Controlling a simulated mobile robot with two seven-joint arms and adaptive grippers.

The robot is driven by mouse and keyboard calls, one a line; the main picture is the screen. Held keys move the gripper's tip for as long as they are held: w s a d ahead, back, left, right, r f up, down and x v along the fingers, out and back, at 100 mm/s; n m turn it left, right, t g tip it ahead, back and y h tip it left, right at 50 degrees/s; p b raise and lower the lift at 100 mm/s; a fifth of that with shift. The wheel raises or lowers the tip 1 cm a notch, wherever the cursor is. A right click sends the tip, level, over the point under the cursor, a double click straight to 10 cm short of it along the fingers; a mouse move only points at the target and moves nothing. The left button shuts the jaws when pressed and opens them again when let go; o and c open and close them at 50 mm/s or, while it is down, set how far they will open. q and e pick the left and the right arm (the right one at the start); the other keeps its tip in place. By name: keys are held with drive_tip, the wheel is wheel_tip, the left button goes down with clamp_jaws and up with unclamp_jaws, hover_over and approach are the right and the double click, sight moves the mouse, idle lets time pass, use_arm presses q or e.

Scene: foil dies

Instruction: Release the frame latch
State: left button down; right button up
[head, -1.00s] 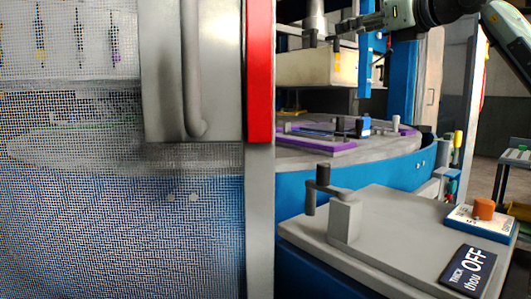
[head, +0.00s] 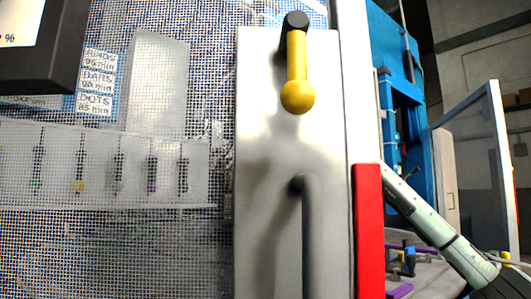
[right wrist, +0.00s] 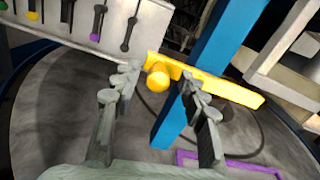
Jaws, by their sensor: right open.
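A yellow lever with a ball end (head: 297,75) hangs down from a black pivot on the grey door panel in the head view. In the right wrist view, a yellow bar (right wrist: 230,90) carries a yellow ball knob (right wrist: 157,80); I cannot tell which yellow part is the frame latch. My right gripper (right wrist: 162,88) is open, its fingertips on either side of the knob in the picture. Contact does not show. In the head view my right arm passes behind the panel edge, which hides the gripper. My left gripper is out of view.
The grey door panel (head: 265,200) has a vertical handle (head: 310,235) and a red edge strip (head: 369,230). Mesh guarding fills the left. A blue post (right wrist: 200,75) stands close by in the wrist view, above the round table (right wrist: 60,110) with a purple frame (right wrist: 225,162).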

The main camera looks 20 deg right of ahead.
drive_tip(key=shift+w+a, duration=0.1)
drive_tip(key=shift+w, duration=0.05)
clamp_jaws()
idle(0.5)
